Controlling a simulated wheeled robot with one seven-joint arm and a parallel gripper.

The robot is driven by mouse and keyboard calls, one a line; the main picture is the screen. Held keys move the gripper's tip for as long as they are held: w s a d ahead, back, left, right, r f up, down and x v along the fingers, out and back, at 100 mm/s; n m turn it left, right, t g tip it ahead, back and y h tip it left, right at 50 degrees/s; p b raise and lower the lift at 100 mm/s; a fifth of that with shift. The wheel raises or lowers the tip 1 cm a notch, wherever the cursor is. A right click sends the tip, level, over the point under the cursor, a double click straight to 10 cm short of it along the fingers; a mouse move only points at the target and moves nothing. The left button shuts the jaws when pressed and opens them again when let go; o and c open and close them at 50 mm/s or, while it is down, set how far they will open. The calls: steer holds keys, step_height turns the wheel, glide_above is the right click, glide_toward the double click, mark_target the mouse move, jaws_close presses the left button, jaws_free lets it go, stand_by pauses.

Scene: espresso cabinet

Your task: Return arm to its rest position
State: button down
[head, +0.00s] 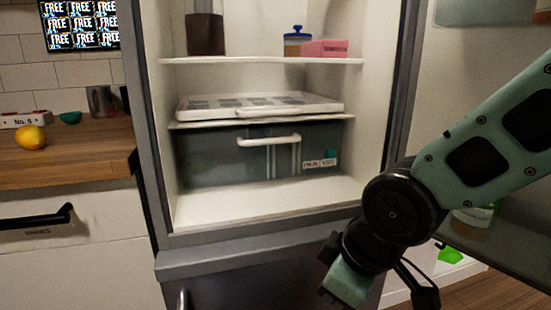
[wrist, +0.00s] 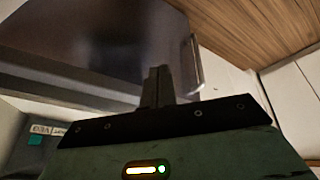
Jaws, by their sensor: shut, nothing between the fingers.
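My arm (head: 480,160) comes in from the right in the head view, bent at a black joint in front of the open fridge's right side. Its green hand (head: 347,286) hangs low, in front of the lower fridge front; the fingertips do not show there. In the wrist view my gripper (wrist: 156,72) has its fingers together, with nothing between them. Beyond them is a large dark grey panel (wrist: 95,35) with a light handle (wrist: 197,62).
The open fridge has shelves (head: 255,61), a white tray (head: 275,110) and a dark drawer (head: 215,160). Its open door (head: 500,235) is at right, behind my arm. A wooden counter (head: 75,165) with an orange fruit (head: 30,138) is at left.

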steer(key=s+d+m+g+h, duration=0.2)
steer(key=s+d+m+g, duration=0.3)
steer(key=s, duration=0.6)
step_height(320, 180, up, 26)
steer(key=t+p, duration=0.1)
steer(key=p, duration=2.5)
steer(key=shift+s+d+n+t+p, duration=0.3)
steer(key=shift+s+d+n+p, duration=0.05)
steer(key=shift+s+d+n, duration=0.1)
steer(key=shift+f, duration=0.1)
